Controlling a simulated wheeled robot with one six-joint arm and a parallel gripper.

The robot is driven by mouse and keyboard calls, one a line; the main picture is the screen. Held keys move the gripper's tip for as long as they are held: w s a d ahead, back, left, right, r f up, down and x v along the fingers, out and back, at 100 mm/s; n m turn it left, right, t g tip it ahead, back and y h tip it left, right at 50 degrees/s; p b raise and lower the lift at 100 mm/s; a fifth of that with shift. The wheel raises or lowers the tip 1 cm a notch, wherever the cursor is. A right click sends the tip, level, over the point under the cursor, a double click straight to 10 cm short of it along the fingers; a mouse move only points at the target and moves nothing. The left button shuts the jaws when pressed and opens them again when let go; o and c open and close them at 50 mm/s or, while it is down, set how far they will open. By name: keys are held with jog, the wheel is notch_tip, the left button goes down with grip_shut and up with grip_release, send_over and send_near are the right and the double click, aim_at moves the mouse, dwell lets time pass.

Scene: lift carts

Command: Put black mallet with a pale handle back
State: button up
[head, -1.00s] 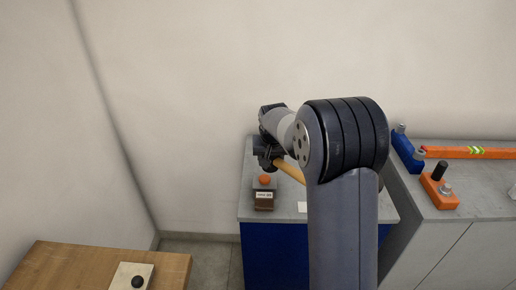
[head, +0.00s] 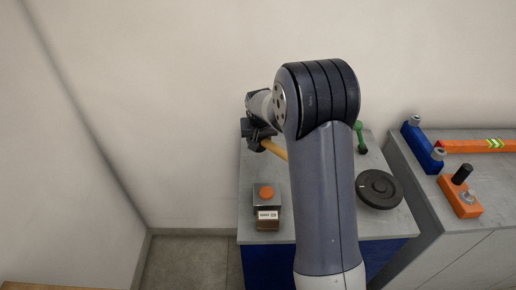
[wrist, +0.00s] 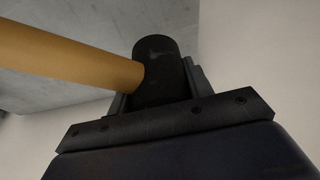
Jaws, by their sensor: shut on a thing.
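The black mallet's pale wooden handle (head: 273,150) shows in the head view, sticking out to the right from my gripper (head: 258,141) until my own arm hides the rest. In the wrist view the mallet's black cylindrical head (wrist: 160,72) sits between the jaws of my gripper (wrist: 158,100), and the handle (wrist: 65,58) runs off to the upper left. My gripper is shut on the mallet's head, at the back left of a grey-topped blue cart (head: 310,222). Whether the mallet touches the cart top cannot be told.
An orange-knobbed box (head: 266,196) with a labelled brown block (head: 268,220) stands at the cart's front left. A black round wheel (head: 379,188) and a green-handled tool (head: 361,136) are on the right. A grey cabinet (head: 440,225) stands to the right, holding blue and orange fixtures.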

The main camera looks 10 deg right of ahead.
aim_at(259, 157)
jog(key=shift+f+p, duration=0.4)
jog(key=shift+f, duration=2.05)
jog(key=shift+f, duration=0.1)
jog(key=o, duration=1.2)
jog(key=shift+r, duration=0.2)
jog(key=b+v, duration=0.1)
jog(key=v, duration=1.1)
jog(key=shift+b, duration=0.35)
jog(key=shift+f, duration=0.1)
